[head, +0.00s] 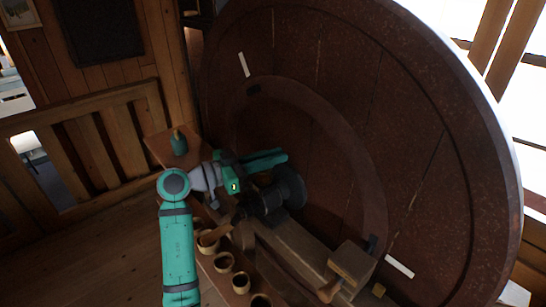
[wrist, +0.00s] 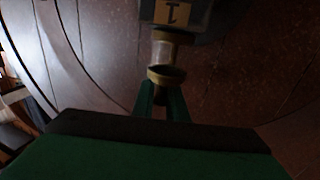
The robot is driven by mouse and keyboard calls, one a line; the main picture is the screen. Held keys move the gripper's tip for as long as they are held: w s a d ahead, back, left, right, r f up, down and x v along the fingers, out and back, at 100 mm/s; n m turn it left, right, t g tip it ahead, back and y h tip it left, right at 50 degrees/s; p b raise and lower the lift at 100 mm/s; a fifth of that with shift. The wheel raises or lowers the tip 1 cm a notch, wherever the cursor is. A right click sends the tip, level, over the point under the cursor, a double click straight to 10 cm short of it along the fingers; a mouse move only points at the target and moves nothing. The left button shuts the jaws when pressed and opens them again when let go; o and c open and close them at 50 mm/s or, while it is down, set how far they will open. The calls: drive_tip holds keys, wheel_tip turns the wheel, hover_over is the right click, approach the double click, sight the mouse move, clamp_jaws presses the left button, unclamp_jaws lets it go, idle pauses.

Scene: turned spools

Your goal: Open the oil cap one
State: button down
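In the wrist view, an oil cup with a clear glass body (wrist: 166,54) hangs below a dark block marked "1" (wrist: 172,13). Its brass cap (wrist: 167,76) is at the end nearest my gripper. My gripper (wrist: 162,98) has its two green fingers apart, with a dark gap between them. The fingertips are right at the brass cap; I cannot tell whether they touch it. In the head view, my gripper (head: 262,166) is at the dark lathe headstock (head: 284,190) before the big wheel. The oil cup cannot be made out there, as my gripper covers that area.
A huge rusty wheel (head: 345,80) stands close behind the headstock. A wooden bench bed (head: 290,250) runs to the front right, with a wooden block (head: 352,264) on it. Several small wooden cups (head: 224,262) and a green bottle (head: 179,145) stand on the shelf.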

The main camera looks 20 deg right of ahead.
drive_tip(key=shift+n+t, duration=0.4)
drive_tip(key=shift+t, duration=0.2)
drive_tip(key=n+t+y, duration=0.1)
drive_tip(key=n+t, duration=0.1)
drive_tip(key=t, duration=0.1)
drive_tip(key=shift+d, duration=0.15)
drive_tip(key=n+t+y, duration=0.1)
drive_tip(key=t, duration=0.1)
drive_tip(key=n+t+y, duration=0.3)
drive_tip(key=n+t, duration=0.1)
drive_tip(key=t, duration=0.1)
drive_tip(key=shift+w+d, duration=0.1)
drive_tip(key=shift+d, duration=0.15)
drive_tip(key=shift+w+n+t+y, duration=0.2)
drive_tip(key=shift+n+t+y, duration=1)
drive_tip(key=shift+n+y, duration=0.75)
drive_tip(key=shift+w+n+t+y, duration=0.15)
drive_tip(key=shift+n+t+y, duration=1.15)
drive_tip(key=shift+y, duration=1.25)
drive_tip(key=shift+n+y, duration=0.25)
drive_tip(key=shift+y, duration=0.05)
drive_tip(key=shift+a, duration=0.1)
drive_tip(key=c, duration=1.7)
unclamp_jaws()
drive_tip(key=shift+w, duration=0.1)
drive_tip(key=shift+c, duration=0.2)
